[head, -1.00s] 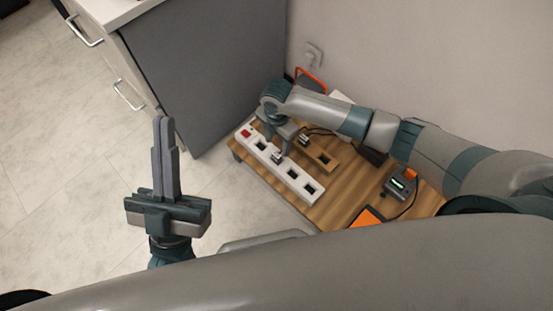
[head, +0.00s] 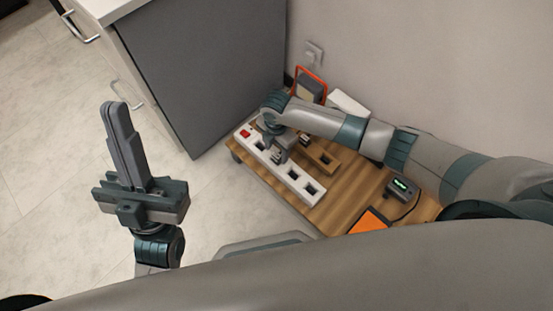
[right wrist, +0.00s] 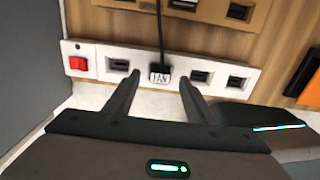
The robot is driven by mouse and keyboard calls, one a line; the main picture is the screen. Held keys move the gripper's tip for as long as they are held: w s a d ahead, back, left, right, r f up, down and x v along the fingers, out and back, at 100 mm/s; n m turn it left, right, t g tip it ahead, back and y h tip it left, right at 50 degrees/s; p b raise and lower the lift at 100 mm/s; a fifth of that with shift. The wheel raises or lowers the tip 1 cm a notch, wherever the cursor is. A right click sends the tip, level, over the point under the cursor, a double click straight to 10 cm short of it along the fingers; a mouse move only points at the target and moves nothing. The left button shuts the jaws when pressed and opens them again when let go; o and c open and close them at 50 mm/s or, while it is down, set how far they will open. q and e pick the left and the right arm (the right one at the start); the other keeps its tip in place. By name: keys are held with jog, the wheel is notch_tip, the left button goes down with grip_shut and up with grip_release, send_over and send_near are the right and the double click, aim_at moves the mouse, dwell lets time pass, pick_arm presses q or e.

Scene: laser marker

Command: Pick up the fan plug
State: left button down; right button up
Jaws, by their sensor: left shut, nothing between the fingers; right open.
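The fan plug (right wrist: 160,77), a small light plug marked FAN with a black cable, sits in a socket of the white power strip (right wrist: 85,50). In the right wrist view my right gripper (right wrist: 159,84) is open, with one finger on each side of the plug and gaps between. In the head view my right gripper (head: 276,146) is over the middle of the strip (head: 310,188), and the plug there is largely hidden by it. My left gripper (head: 116,106) is shut and empty, pointing up, away from the table over the floor.
The strip has a red switch (right wrist: 78,64) and empty sockets. A wooden socket block (head: 322,160) lies behind it on the wooden table (head: 345,195). A device with a green display (head: 400,188) and an orange pad (head: 369,221) are to the right. A grey cabinet (head: 205,75) borders the left.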

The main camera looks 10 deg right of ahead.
jog(key=shift+f, duration=0.9)
jog(key=c, duration=1.2)
